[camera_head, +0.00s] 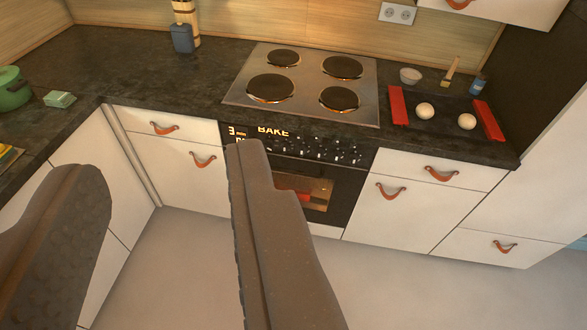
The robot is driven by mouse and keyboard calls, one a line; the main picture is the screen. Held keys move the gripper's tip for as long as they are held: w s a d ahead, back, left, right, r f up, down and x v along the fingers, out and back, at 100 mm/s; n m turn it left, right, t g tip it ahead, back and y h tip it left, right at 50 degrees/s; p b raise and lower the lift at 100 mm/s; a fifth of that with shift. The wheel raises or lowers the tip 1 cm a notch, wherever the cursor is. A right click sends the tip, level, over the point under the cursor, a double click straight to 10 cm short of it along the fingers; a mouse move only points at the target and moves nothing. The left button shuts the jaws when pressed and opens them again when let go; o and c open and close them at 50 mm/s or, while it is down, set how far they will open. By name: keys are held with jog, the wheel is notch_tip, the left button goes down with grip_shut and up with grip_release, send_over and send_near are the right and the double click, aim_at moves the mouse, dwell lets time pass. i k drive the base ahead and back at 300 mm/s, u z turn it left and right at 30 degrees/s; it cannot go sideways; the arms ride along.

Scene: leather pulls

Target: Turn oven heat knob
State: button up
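The oven (340,193) is built in below the counter, under a steel cooktop. Its black control panel (345,150) shows a lit "BAKE" display and rows of small knobs or buttons too small to tell apart, so I cannot single out the heat knob. My gripper (165,155) is open and empty, with its two fingers wide apart in the foreground. The right finger's tip overlaps the left part of the panel in the picture and hides some of it. I cannot see any contact.
The cooktop (314,112) has several dark burners. A dark tray with red handles (398,106) holds two pale balls beside a bowl (410,75). A green pot (13,88) stands at far left. Drawers carry leather pulls (391,191). The floor (190,260) in front is clear.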

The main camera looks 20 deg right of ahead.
aim_at(285, 146)
jog(key=k, duration=0.45)
jog(key=z, duration=0.3)
jog(key=i, duration=1)
jog(key=k, duration=0.55)
jog(key=z, duration=0.3)
jog(key=i, duration=0.95)
jog(key=u, duration=0.4)
